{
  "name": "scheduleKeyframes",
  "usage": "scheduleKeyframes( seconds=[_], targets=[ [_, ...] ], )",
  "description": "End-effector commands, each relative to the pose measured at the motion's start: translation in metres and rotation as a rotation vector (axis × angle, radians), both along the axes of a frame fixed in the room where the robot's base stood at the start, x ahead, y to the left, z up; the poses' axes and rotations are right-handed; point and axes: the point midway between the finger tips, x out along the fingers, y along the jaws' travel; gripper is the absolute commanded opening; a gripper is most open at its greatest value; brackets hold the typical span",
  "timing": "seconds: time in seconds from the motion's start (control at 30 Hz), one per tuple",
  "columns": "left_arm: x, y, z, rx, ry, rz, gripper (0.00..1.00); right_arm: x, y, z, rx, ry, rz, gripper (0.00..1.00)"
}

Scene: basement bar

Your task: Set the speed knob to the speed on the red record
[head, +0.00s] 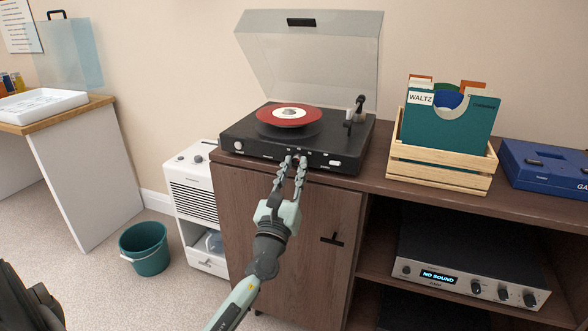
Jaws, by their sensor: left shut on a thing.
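A black record player (345,150) stands on the brown cabinet with its clear lid (310,50) raised. A red record (283,117) with a pale label lies on its platter; any print on the label is too small to read. My left gripper (296,162) reaches the middle of the player's front face, its fingers closed on a small knob there. The fingertips mostly hide this knob, and its setting cannot be read. A pale round knob (238,145) sits at the front's left end. The tonearm (354,113) is at the platter's right. My right gripper is out of view.
A wooden crate (440,176) with record sleeves, one marked WALTZ, and a blue case (545,170) stand to the right on the cabinet top (375,180). An amplifier (470,270) below reads NO SOUND. A white appliance (193,185) and green bucket (145,247) stand left.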

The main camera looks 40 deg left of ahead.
Motion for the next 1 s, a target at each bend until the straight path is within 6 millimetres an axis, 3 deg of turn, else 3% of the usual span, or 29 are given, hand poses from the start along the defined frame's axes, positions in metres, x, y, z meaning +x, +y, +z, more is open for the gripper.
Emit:
scheduleKeyframes(
  seconds=[0.37,0.8,1.0],
  targets=[
    [0.0,-0.001,0.0,-0.092,-0.022,-0.001,0.0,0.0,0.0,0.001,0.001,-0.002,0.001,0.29],
    [0.001,-0.004,0.003,-0.448,-0.108,0.0,0.0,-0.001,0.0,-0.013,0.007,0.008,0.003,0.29],
    [0.001,-0.005,0.004,-0.608,-0.144,0.001,0.0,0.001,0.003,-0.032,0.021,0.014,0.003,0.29]
  ],
)
